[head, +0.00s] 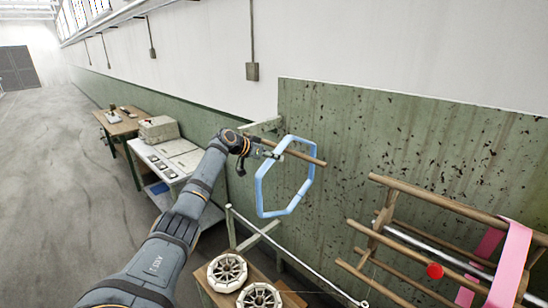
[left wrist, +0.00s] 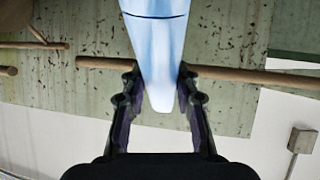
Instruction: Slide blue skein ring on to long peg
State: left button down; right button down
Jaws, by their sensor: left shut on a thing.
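The blue skein ring (head: 259,195), an angular loop, hangs upright in the head view. My left gripper (head: 270,153) is shut on its upper left part. In the left wrist view the ring (left wrist: 157,45) is nearly edge-on between the fingertips of my left gripper (left wrist: 160,78). A long wooden peg (head: 306,157) stands out near the green wall and crosses the ring's upper part, its free end past the ring's right side. The peg (left wrist: 250,76) shows on both sides of the fingers. I cannot tell surely whether it passes through the ring. My right gripper is out of view.
A wooden reel frame (head: 440,201) with pink skeins (head: 511,262) and a red knob (head: 435,271) stands at right. White spoked wheels (head: 227,271) lie on a low table below the ring. A pale metal rail (head: 285,252) runs below. Open floor lies left.

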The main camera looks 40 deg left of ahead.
pick_arm(q)
jog(key=shift+f, duration=0.15)
jog(key=shift+a+f+b, duration=0.15)
jog(key=shift+f+b, duration=0.3)
jog(key=shift+f, duration=0.2)
